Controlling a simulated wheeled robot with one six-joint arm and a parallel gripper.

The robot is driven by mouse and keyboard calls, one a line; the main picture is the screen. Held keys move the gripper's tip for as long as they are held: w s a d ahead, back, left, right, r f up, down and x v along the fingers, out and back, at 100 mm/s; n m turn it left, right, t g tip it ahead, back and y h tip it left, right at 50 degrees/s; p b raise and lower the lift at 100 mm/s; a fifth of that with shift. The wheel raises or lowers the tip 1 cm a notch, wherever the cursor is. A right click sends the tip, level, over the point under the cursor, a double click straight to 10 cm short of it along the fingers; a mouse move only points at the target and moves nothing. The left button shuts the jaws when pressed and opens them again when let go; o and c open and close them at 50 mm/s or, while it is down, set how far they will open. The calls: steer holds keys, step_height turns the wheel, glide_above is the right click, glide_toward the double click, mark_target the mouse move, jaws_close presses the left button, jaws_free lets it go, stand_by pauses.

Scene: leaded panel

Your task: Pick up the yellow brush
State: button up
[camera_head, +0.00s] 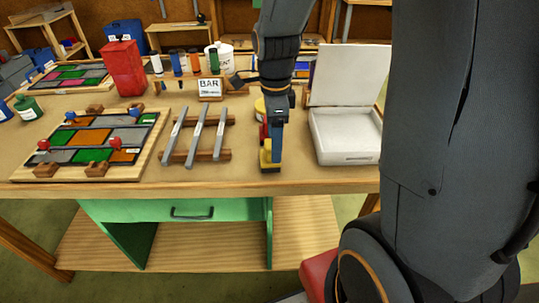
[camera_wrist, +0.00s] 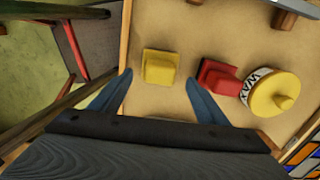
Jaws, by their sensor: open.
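The yellow brush (camera_head: 265,160) is a small yellow block near the front edge of the workbench (camera_head: 335,177), partly hidden by my gripper (camera_head: 277,150). In the wrist view the brush (camera_wrist: 160,67) lies just beyond my blue fingertips (camera_wrist: 158,79), roughly centred between them. My gripper points down over it, open, with nothing held. Gaps show between each finger and the brush; I cannot tell the exact height above it.
A red block (camera_wrist: 219,77) and a yellow-lidded wax tin (camera_wrist: 272,92) sit close by on one side. An open white box (camera_head: 345,137) stands right of my gripper. A rack of grey bars (camera_head: 198,137) and a coloured panel (camera_head: 92,140) lie left.

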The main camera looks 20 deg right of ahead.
mark_target(270, 154)
steer(key=shift+a+f+p, duration=0.2)
steer(key=shift+f, duration=0.7)
steer(key=shift+a+f+p, duration=0.15)
steer(key=shift+f+p, duration=0.05)
steer(key=shift+f, duration=0.65)
steer(key=shift+a+f+p, duration=0.2)
steer(key=shift+f, duration=0.7)
steer(key=c, duration=1.1)
steer(key=shift+c, duration=0.2)
steer(key=shift+r, duration=0.1)
step_height(270, 154, up, 10)
steer(key=shift+f+b, duration=0.1)
steer(key=shift+b, duration=0.55)
